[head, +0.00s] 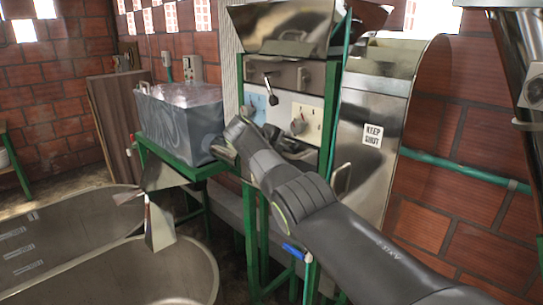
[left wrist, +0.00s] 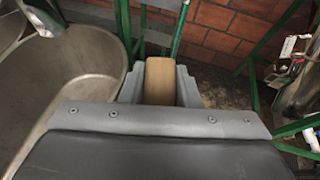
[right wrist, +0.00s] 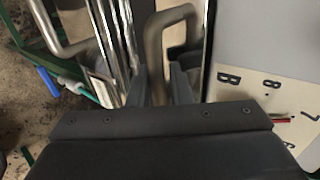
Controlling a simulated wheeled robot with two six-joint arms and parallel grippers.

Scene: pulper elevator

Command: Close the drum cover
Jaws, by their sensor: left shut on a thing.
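The drum cover (head: 362,150) is a shiny metal sheet with a KEEP SHUT label (head: 373,137) and a bar handle (head: 341,180). It stands right of the machine's control panel; how far it is swung is hard to tell. My right arm reaches across in front of the panel. In the right wrist view my right gripper (right wrist: 163,92) has its fingers apart, with a bent metal tube (right wrist: 158,45) at and beyond the tips. My left gripper (left wrist: 160,85) is shut on a tan block-like piece (left wrist: 160,80); it is not identifiable in the head view.
A grey bin (head: 180,120) stands on a green frame at the left. Large metal tubs (head: 160,275) fill the lower left, with a bent metal piece (head: 160,222) over them. A blue-ended bar (head: 294,251) sticks out low by the machine. A green pipe (head: 465,170) runs along the brick wall.

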